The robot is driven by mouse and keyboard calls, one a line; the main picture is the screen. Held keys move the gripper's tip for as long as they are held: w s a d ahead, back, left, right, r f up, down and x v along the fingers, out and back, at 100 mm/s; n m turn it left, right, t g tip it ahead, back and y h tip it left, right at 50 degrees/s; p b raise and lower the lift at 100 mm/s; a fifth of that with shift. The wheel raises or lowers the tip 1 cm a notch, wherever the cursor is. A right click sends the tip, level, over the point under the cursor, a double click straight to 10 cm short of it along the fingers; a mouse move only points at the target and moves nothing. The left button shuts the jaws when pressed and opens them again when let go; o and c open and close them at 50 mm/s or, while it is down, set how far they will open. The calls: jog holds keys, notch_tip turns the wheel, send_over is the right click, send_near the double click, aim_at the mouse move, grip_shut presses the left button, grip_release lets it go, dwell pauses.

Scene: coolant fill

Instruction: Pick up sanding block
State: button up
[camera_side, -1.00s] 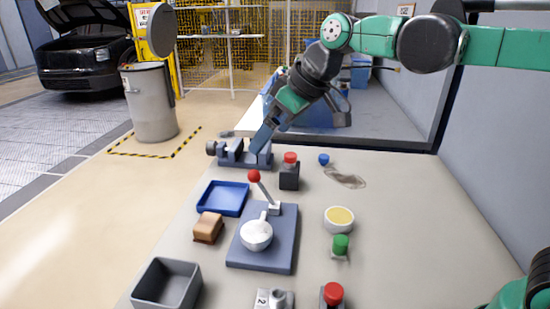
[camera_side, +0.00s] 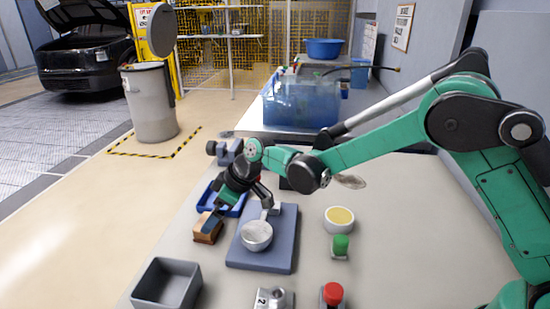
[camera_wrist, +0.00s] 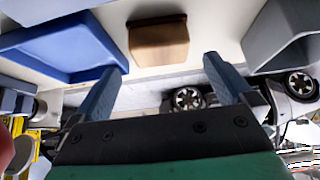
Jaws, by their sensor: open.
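The sanding block (camera_side: 207,229) is a small tan-brown block with a darker base. It sits on the table left of the blue-grey board. In the wrist view the sanding block (camera_wrist: 158,42) lies ahead of the fingertips and between their lines, apart from both. My gripper (camera_side: 215,213) is over or beside the block in the side view and covers part of its upper edge. In the wrist view my gripper (camera_wrist: 162,72) has its two blue fingers spread wide with nothing between them.
A blue tray (camera_side: 211,195) is just behind the block, partly hidden by my arm. A grey bin (camera_side: 167,284) stands in front. A yellow-filled dish (camera_side: 339,219) and green button (camera_side: 340,244) lie further right.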

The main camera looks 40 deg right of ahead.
jog(key=shift+x, duration=2.4)
jog(key=c, duration=1.1)
jog(key=shift+r, duration=0.15)
notch_tip(320, 180, up, 20)
